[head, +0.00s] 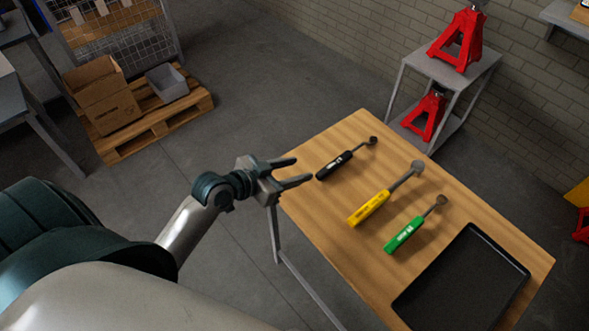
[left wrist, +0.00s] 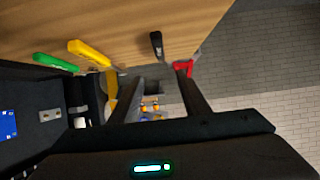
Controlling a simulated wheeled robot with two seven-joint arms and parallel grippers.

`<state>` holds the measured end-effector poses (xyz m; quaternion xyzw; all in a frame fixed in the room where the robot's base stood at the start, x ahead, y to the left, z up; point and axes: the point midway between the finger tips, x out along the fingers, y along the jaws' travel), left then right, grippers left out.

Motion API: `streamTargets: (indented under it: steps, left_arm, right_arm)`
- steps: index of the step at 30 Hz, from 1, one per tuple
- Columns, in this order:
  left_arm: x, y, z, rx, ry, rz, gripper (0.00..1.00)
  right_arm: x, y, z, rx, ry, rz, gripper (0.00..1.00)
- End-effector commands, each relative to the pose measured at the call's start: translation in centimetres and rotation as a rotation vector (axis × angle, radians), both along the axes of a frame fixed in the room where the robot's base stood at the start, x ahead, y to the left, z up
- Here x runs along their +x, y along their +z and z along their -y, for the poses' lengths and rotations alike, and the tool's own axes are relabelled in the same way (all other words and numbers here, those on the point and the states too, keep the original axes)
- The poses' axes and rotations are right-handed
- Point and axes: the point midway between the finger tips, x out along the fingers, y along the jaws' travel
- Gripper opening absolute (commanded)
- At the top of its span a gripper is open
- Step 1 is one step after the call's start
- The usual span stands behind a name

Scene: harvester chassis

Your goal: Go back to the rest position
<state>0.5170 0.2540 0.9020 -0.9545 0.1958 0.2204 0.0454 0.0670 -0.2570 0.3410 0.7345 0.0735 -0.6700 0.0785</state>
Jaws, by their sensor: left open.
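My left gripper (head: 296,172) is open and empty at the left edge of the wooden table (head: 325,138), just left of the black-handled tool (head: 335,165). Its two dark fingers also show in the left wrist view (left wrist: 160,92). A yellow-handled tool (head: 370,208) and a green-handled tool (head: 404,235) lie on the table to the right of the black one. All three handles also show in the left wrist view: black (left wrist: 156,44), yellow (left wrist: 90,52) and green (left wrist: 56,62). My right gripper is not in view.
A black tray (head: 465,280) lies at the table's near right end. Red jack stands (head: 460,40) stand on a grey shelf unit (head: 452,72) behind. The floor between is clear.

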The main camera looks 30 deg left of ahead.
Motion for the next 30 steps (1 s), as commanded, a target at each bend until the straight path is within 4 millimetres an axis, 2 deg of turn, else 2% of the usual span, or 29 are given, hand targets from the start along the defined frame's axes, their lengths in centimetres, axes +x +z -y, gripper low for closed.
streamTargets:
  steps: [20,23,26,30]
  left_arm:
    - [-0.3,-0.3,0.2,0.002,-0.001,-0.010,0.42]
    - [-1.3,-1.2,0.7,0.014,-0.004,-0.045,0.42]
    - [-3.5,-2.8,1.6,0.037,-0.004,-0.118,0.42]
    - [-8.5,-6.1,2.9,0.093,0.013,-0.279,0.42]
  right_arm:
    - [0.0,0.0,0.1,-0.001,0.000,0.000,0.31]
    - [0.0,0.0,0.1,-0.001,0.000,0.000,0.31]
    - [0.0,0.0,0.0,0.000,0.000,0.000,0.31]
    - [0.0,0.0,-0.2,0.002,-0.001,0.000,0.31]
